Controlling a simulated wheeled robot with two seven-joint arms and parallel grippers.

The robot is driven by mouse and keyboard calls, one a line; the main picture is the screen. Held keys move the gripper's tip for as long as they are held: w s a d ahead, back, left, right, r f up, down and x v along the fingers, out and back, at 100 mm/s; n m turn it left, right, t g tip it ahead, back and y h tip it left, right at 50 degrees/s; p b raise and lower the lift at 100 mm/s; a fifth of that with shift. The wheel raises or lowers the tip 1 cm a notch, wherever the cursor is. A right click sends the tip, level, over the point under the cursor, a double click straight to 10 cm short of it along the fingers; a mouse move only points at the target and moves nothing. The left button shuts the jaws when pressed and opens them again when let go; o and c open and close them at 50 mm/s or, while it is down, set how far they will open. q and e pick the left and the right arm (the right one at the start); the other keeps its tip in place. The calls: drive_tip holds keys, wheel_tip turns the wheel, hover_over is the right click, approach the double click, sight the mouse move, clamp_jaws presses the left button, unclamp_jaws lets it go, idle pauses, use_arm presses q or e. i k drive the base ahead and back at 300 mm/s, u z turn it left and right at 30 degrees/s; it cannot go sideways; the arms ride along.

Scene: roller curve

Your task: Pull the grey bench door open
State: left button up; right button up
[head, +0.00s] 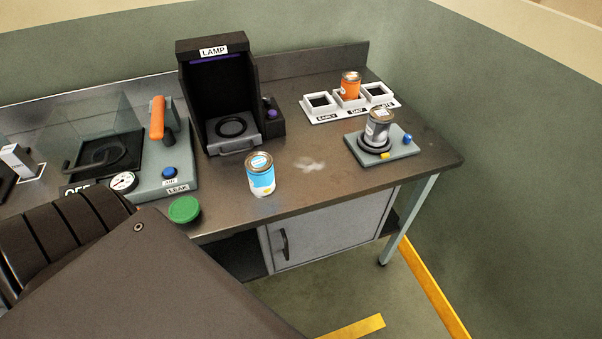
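The grey bench door (335,234) is under the right part of the workbench in the head view. It looks shut, and its face seems flush with the cabinet front. A dark upright bar handle (285,243) is near the door's left edge. Neither of my grippers shows in the view, and nothing touches the handle. A large dark part of my own body covers the lower left and hides the floor and bench front there.
On the bench (310,180) stand a blue-white can (260,175), a green lid (184,209), a lamp box (217,95), a can on a stand (378,128) and an orange can (350,85) in a rack. A bench leg (408,217) is right of the door; floor before it is clear.

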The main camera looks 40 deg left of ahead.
sight(302, 239)
drive_tip(key=k, duration=0.4)
drive_tip(key=u, duration=0.45)
drive_tip(key=i, duration=0.75)
drive_tip(key=u, duration=2.1)
drive_tip(key=k, duration=0.9)
drive_tip(key=z, duration=1.15)
